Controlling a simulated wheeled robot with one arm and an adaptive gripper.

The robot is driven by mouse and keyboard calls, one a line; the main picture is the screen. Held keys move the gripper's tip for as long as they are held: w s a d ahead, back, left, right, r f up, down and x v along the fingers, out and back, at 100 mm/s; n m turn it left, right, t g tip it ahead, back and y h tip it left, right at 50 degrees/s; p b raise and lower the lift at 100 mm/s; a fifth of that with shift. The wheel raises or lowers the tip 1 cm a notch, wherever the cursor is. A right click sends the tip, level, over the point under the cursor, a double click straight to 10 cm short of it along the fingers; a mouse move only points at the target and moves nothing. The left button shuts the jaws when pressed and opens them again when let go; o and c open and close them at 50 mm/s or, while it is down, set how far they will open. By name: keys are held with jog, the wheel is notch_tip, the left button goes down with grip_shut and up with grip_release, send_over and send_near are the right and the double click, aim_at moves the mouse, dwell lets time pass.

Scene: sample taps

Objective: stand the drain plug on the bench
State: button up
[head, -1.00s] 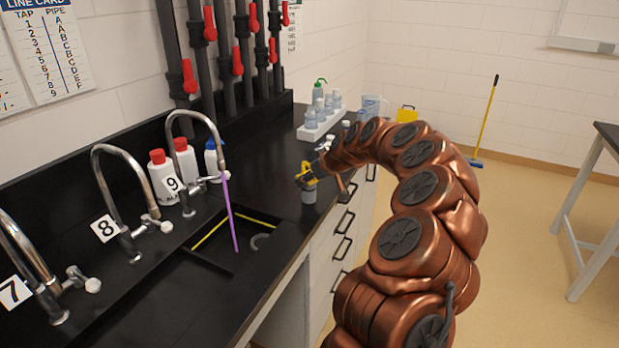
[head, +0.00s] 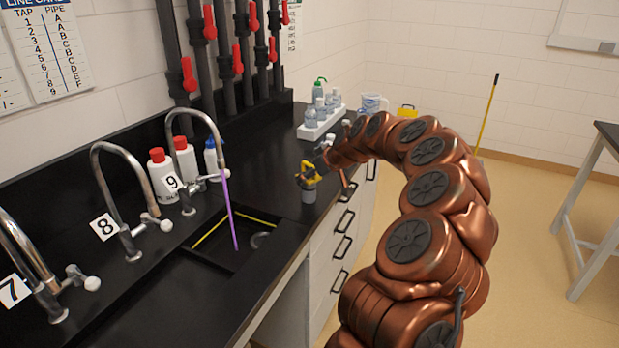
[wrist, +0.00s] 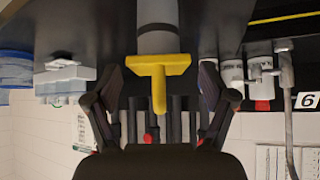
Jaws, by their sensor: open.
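The drain plug has a grey round body (head: 309,196) and a yellow T-shaped handle (wrist: 158,66). In the head view it appears upright on the black bench top (head: 262,182), near the front edge, right of the sink. In the wrist view, which is upside down, the handle lies between my gripper's dark fingers (wrist: 160,82). The fingers are open, with a gap on each side of the handle. In the head view my gripper (head: 310,172) is at the plug's handle, and its fingertips are hard to make out.
The sink (head: 215,262) with a yellow-marked edge and a purple stream from tap 9 (head: 210,140) is to the left. A white rack of bottles (head: 322,125) stands farther back on the bench. Bench drawers (head: 335,245) drop away just right of the plug.

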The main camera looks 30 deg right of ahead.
jog(key=b+v, duration=0.2)
jog(key=v, duration=0.8)
jog(key=s+a+r+n+g+y, duration=0.1)
jog(key=s+a, duration=0.1)
jog(key=a, duration=0.6)
jog(key=s+a+n+g+y, duration=0.1)
jog(key=s+a, duration=0.2)
jog(key=a, duration=0.6)
jog(key=s+a+f+g, duration=0.3)
jog(key=s+a+g, duration=0.1)
jog(key=s+a, duration=0.7)
jog(key=s+f+m+g+h, duration=0.1)
jog(key=s+f, duration=0.3)
jog(key=s, duration=0.7)
jog(key=s+a+f+m+g+h, duration=0.1)
jog(key=s+f, duration=0.4)
jog(key=s, duration=0.7)
jog(key=m+g+h, duration=0.1)
jog(key=g, duration=0.1)
jog(key=shift+s+a+m+g, duration=0.25)
jog(key=shift+s+m+g, duration=0.05)
jog(key=shift+s+m, duration=0.1)
jog(key=shift+r, duration=0.15)
